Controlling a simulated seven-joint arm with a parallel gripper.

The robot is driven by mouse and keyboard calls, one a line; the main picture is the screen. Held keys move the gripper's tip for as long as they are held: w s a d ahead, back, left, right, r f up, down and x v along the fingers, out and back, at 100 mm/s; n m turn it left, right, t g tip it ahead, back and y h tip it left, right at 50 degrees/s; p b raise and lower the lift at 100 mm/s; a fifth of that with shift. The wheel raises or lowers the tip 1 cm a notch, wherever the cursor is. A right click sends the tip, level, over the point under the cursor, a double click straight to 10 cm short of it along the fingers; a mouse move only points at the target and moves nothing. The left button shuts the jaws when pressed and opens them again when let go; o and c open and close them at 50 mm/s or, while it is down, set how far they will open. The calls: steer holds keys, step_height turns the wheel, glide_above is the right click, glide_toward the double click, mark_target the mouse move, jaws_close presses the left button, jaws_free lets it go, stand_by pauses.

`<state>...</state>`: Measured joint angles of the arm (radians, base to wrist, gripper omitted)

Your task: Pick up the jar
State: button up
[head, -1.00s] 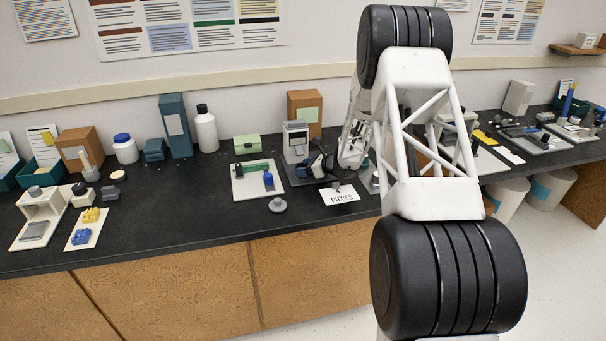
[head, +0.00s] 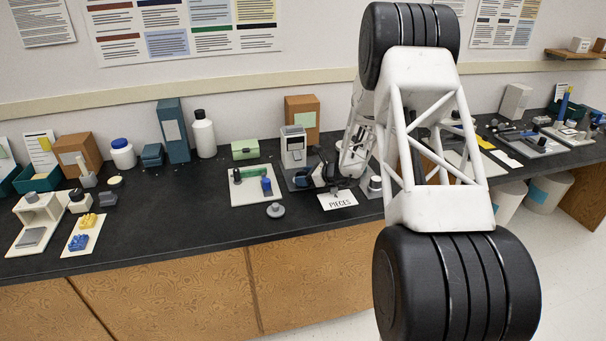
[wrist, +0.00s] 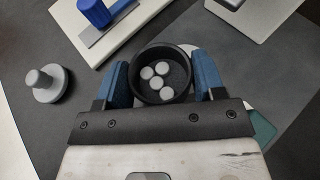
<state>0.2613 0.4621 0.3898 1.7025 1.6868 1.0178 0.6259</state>
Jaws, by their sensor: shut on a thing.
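The jar (wrist: 154,61) is a dark, round, open-topped pot with several white discs inside, seen from above in the wrist view. My gripper (wrist: 161,78) has its two blue-padded fingers on opposite sides of the jar and is shut on it. In the head view my gripper (head: 318,174) is above the bench, behind the PIECES card (head: 338,200). There the jar is small and mostly lost among the dark fingers. I cannot tell how far its base is from the bench.
A white board (head: 246,198) with a blue-capped piece stands left of my gripper. A grey knobbed disc (head: 275,210) lies in front of it. A grey-white device (head: 293,148) stands close behind.

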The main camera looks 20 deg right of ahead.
steer(key=s, duration=2.8)
steer(key=shift+s, duration=0.4)
steer(key=shift+w+a+r, duration=0.25)
steer(key=shift+a+r, duration=0.4)
steer(key=shift+w+a+r, duration=0.3)
steer(key=shift+a+r, duration=0.35)
steer(key=shift+a, duration=0.05)
steer(key=shift+w+a+r, duration=0.25)
steer(key=shift+a+r, duration=0.4)
steer(key=w, duration=0.5)
steer(key=w+f, duration=0.1)
steer(key=w, duration=0.4)
steer(key=w+d, duration=0.1)
steer(key=w, duration=0.5)
steer(key=shift+f, duration=0.2)
steer(key=shift+f, duration=0.15)
steer(key=shift+f, duration=1.65)
